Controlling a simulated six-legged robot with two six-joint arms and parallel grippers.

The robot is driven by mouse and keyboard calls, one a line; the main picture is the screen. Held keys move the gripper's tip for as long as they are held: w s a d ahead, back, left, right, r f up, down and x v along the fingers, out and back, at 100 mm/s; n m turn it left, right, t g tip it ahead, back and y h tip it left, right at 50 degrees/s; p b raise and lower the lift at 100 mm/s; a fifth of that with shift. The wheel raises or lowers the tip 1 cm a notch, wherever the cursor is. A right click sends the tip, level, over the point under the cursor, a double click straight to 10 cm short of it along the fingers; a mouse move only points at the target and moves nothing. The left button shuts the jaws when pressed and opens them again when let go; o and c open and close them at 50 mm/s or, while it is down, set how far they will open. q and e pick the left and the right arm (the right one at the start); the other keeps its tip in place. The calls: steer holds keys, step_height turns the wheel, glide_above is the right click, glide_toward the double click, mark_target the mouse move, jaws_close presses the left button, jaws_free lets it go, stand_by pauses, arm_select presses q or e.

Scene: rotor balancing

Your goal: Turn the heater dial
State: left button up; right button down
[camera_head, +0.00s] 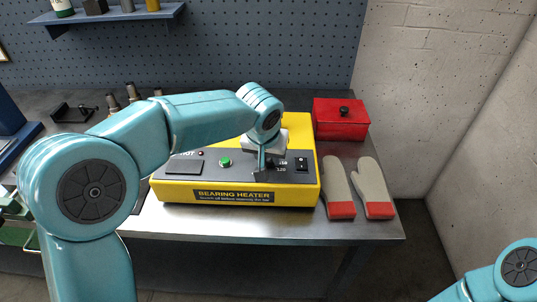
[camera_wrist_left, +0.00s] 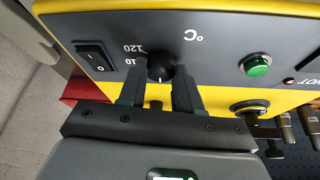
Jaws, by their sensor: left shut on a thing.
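The yellow bearing heater (camera_head: 308,190) stands on the metal bench with its dark control panel facing me. Its black dial (camera_wrist_left: 160,68) shows in the left wrist view, with a white mark and the figures 120 and 110 beside it. My left gripper (camera_head: 262,168) reaches down onto the panel. In the left wrist view its two dark fingers (camera_wrist_left: 158,88) stand one on each side of the dial, shut on it. In the head view the gripper hides most of the dial. My right gripper is not in view.
On the panel are a rocker switch (camera_head: 301,163), a green button (camera_head: 225,161) and a small red lamp (camera_head: 200,153). A red box (camera_head: 341,126) and oven gloves (camera_head: 372,185) lie to the right. A shelf (camera_head: 110,15) hangs behind.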

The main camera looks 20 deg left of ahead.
arm_select(q)
steer(key=m+h+p, duration=0.1)
steer(key=m, duration=0.1)
steer(key=m+p, duration=0.1)
steer(key=m, duration=0.1)
steer(key=shift+a+r+h, duration=0.15)
steer(key=shift+h, duration=0.25)
steer(key=shift+w+m+g+h+p, duration=0.1)
steer(key=shift+m+g+h+p, duration=0.4)
steer(key=shift+m+p, duration=0.9)
steer(key=shift+m+b, duration=0.4)
steer(key=shift+m, duration=0.1)
steer(key=o, duration=1)
steer(key=shift+f, duration=0.2)
steer(key=shift+o, duration=0.2)
steer(key=v, duration=1.6)
steer(key=shift+a+r, duration=0.15)
